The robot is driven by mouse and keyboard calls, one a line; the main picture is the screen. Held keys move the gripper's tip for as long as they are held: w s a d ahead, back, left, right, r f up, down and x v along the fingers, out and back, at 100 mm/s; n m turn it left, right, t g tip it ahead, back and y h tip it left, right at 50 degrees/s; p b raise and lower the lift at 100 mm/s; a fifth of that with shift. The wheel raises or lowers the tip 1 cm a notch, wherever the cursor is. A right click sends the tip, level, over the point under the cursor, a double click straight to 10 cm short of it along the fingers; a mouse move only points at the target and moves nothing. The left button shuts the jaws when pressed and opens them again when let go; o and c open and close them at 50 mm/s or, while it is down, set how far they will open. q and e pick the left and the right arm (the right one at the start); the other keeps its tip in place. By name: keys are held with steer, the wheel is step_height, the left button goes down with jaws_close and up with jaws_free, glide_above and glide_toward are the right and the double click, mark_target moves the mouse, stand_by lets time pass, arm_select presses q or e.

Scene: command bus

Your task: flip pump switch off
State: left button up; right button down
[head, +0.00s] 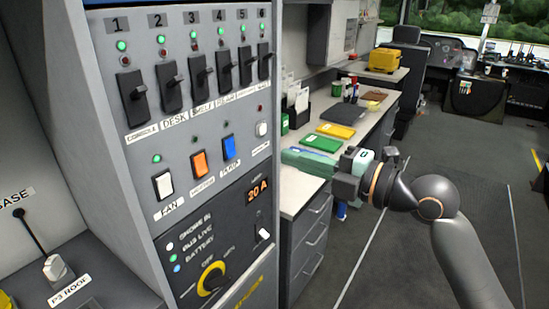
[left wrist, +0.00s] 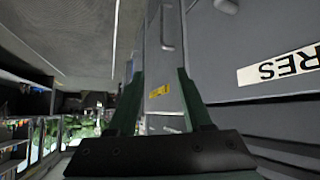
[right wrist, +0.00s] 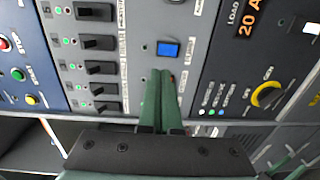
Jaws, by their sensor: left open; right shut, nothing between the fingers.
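The switch panel (head: 190,130) fills the left of the head view. Its lower row has a white, an orange and a blue rocker; the blue rocker (head: 229,147) appears to be the pump switch, though its label is hard to read. In the right wrist view the blue rocker (right wrist: 168,48) lies just beyond the fingertips. My right gripper (head: 287,156) is shut and empty, to the right of the panel in the head view. My left gripper (left wrist: 158,72) is open and empty, seen only in the left wrist view, beside grey cabinet fronts.
A counter (head: 300,190) with green and yellow folders stands behind my right gripper. The floor (head: 440,190) to the right is open.

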steer(key=shift+v, duration=1)
steer(key=d+f+m+t+h+p, duration=0.1)
steer(key=d+f+m+h, duration=0.15)
steer(key=f+m, duration=0.7)
steer(key=d+f+m+t+h+p, duration=0.15)
steer(key=f+m+h, duration=0.35)
steer(key=f, duration=0.8)
steer(key=s+d+f+m+g+h+p, duration=0.1)
steer(key=s+d+f+m+h, duration=0.1)
steer(key=s+f+m, duration=0.4)
steer(key=s+d+f+m+g+h+p, duration=0.2)
steer(key=s+d+f+m, duration=0.2)
steer(key=s+f, duration=1)
steer(key=shift+s+m, duration=1)
steer(key=shift+m, duration=0.15)
